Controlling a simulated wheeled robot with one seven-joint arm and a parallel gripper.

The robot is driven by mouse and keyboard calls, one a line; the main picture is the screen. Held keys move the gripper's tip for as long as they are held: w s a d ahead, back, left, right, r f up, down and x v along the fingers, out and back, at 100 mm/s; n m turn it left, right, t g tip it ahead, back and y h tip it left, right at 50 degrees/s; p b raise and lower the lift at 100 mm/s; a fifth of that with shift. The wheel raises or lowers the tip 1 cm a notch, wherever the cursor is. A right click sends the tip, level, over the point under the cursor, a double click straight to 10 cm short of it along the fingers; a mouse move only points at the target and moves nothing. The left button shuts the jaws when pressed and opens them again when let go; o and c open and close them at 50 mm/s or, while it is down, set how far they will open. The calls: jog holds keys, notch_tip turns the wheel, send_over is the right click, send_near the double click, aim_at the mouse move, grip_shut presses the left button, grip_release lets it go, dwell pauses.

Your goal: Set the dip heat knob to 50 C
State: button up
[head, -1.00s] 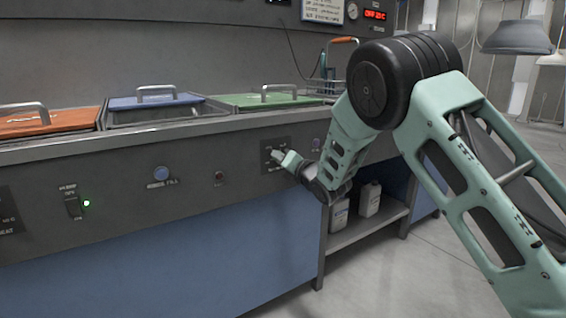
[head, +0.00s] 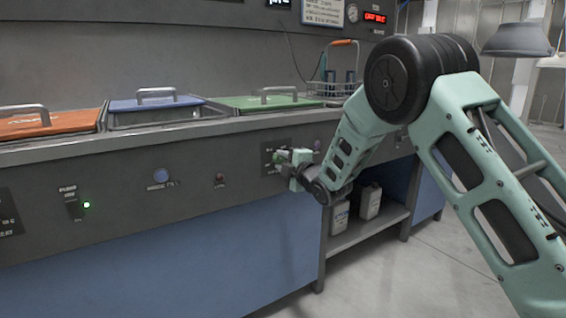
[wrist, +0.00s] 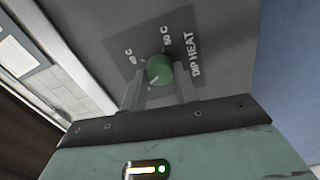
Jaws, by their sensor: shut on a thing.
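The dip heat knob (wrist: 159,68) is round and green, on a dark plate (wrist: 205,30) lettered DIP HEAT. Two temperature marks are by it, one reading 50 C and a lower one that I cannot read surely. A short white line shows at the knob's near edge; I cannot tell exactly where its pointer aims. My gripper (wrist: 160,88) is shut on the knob, one finger on each side. In the head view my gripper (head: 281,160) is at the panel on the cabinet front and mostly hides the knob.
Lidded tanks stand above, including a green lid (head: 260,103). White jugs (head: 370,201) stand on the shelf below. A red display (head: 375,17) hangs above.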

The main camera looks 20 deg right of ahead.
jog(key=m, duration=0.7)
jog(key=shift+p, duration=0.4)
jog(key=m, duration=0.5)
jog(key=shift+d+p, duration=0.15)
jog(key=shift+p, duration=0.25)
jog(key=m, duration=0.3)
jog(key=shift+m+p, duration=0.3)
jog(key=shift+p, duration=0.1)
jog(key=m+p, duration=0.1)
jog(key=m, duration=0.2)
jog(key=shift+m, duration=0.4)
jog(key=m+p, duration=0.1)
jog(key=m, duration=0.2)
jog(key=shift+m, duration=0.3)
jog(key=m+p, duration=0.1)
jog(key=m, duration=0.4)
jog(key=shift+f+m+p, duration=0.1)
jog(key=shift+m+p, duration=0.2)
jog(key=shift+m, duration=0.1)
jog(key=o, duration=1)
jog(key=shift+c, duration=0.2)
